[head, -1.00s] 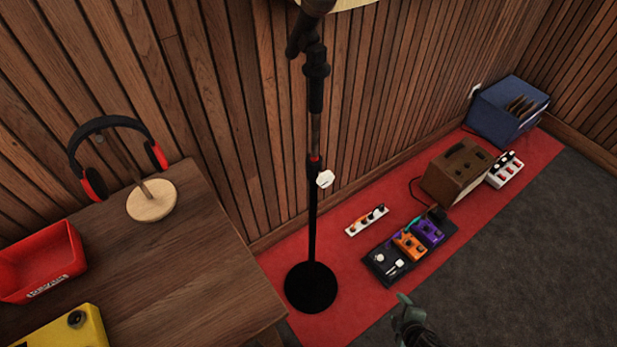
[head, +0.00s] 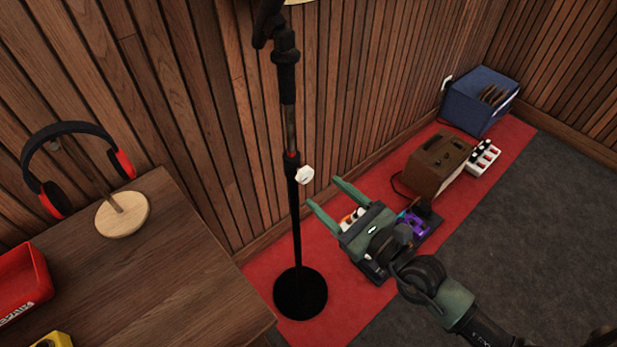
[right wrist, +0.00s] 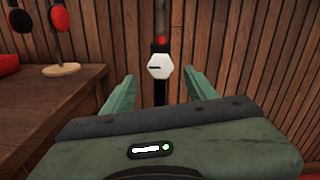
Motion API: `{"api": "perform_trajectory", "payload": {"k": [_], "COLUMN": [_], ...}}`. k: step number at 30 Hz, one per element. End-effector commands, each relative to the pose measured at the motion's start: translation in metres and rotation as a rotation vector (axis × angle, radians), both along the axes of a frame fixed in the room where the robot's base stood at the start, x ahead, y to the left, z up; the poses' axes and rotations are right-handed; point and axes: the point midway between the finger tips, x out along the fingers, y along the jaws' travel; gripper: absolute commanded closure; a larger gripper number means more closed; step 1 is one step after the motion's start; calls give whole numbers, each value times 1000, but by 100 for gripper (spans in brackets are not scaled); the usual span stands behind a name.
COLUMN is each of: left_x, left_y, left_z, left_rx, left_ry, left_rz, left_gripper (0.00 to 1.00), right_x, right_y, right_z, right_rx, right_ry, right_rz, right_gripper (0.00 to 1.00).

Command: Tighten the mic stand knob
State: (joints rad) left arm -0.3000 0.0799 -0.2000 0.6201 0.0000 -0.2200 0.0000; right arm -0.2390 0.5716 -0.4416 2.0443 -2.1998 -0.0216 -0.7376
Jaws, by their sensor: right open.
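The black mic stand (head: 296,230) stands upright on a round black base on the red mat. Its white knob (head: 304,175) sticks out to the right of the pole, just below a red ring. In the right wrist view the knob (right wrist: 160,66) is a white hexagon with a dark slot, seen between my fingers and beyond them. My right gripper (head: 323,193) is open and empty, to the lower right of the knob and apart from it. Its green fingers also show in the right wrist view (right wrist: 160,88). My left gripper is not in view.
A wooden table (head: 160,280) at the left holds headphones on a stand (head: 122,213) and a red bin (head: 22,283). A slatted wood wall stands behind the mic stand. Pedals, a brown amp (head: 438,165) and a blue crate (head: 480,100) sit on the red mat (head: 350,318).

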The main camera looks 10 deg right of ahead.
Motion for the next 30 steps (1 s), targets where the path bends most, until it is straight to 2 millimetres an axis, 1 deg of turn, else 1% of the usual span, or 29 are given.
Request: {"api": "perform_trajectory", "payload": {"k": [2,6,12,16,23,26,27,29,30], "left_x": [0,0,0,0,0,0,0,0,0], "left_y": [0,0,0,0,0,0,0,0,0], "left_z": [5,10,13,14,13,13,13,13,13], "left_rx": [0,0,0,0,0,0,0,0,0], "left_ry": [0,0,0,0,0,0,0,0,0], "left_rz": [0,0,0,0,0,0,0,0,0], "left_gripper": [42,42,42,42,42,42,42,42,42], "right_x": [11,31,51,56,56,56,56,56,56], "right_y": [7,20,33,37,37,37,37,37,37], "right_z": [4,3,1,1,0,0,0,0,0], "right_rx": [5,6,6,5,5,5,5,5,5], "right_ry": [-2,1,4,3,4,4,4,4,4], "right_rz": [-2,-3,-2,-2,-2,-2,-2,-2,-2], "right_gripper": [43,43,43,43,43,68,79,95,100]}}
